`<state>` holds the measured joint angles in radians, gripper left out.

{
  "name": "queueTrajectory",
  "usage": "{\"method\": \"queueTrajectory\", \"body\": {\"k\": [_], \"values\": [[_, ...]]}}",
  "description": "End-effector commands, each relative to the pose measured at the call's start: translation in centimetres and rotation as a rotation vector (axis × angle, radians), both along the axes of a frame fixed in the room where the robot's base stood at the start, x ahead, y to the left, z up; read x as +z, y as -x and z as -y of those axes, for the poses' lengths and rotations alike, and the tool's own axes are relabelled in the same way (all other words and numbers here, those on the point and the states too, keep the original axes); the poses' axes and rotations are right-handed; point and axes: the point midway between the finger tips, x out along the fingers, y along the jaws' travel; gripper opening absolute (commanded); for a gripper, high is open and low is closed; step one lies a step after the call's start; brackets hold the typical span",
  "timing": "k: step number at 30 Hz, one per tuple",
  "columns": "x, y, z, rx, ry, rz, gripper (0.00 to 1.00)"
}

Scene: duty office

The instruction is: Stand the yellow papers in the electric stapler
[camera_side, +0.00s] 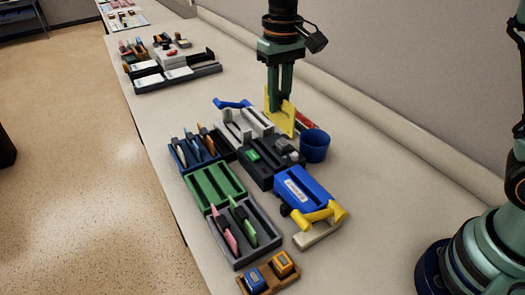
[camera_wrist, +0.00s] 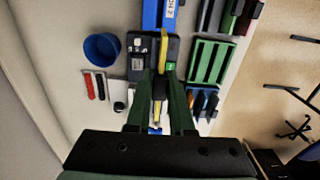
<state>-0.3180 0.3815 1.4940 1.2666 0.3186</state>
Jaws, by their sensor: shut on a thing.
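The yellow papers (camera_side: 287,119) are a thin upright sheet or stack, gripped near the top. They show edge-on as a narrow yellow strip in the wrist view (camera_wrist: 163,48). My gripper (camera_side: 279,106) is shut on them, and its fingers also show in the wrist view (camera_wrist: 160,82). What looks like the electric stapler is a dark slotted unit (camera_side: 262,173) with a green part and grey pieces on top; it also shows in the wrist view (camera_wrist: 144,72). The papers are over the stapler's far end; I cannot tell whether they touch anything below.
A blue cup (camera_side: 314,146) stands right of the stapler. A white punch-like device (camera_side: 234,130) with a blue handle is behind it, a blue one (camera_side: 298,190) with a yellow handle in front. Green (camera_side: 213,186) and grey (camera_side: 238,249) slotted racks stand left. Bare table lies along the wall.

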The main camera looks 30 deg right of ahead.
Motion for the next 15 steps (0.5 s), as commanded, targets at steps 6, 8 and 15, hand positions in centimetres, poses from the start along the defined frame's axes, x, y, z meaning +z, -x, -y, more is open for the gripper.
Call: {"method": "queueTrajectory", "body": {"k": [6,8,15], "values": [[-3.7,-3.5,0.3,-0.001,0.000,-0.002,0.00],[-4.3,-4.0,0.3,-0.001,0.000,-0.001,0.00],[-5.4,-4.8,0.4,0.000,0.000,0.001,0.00]]}}
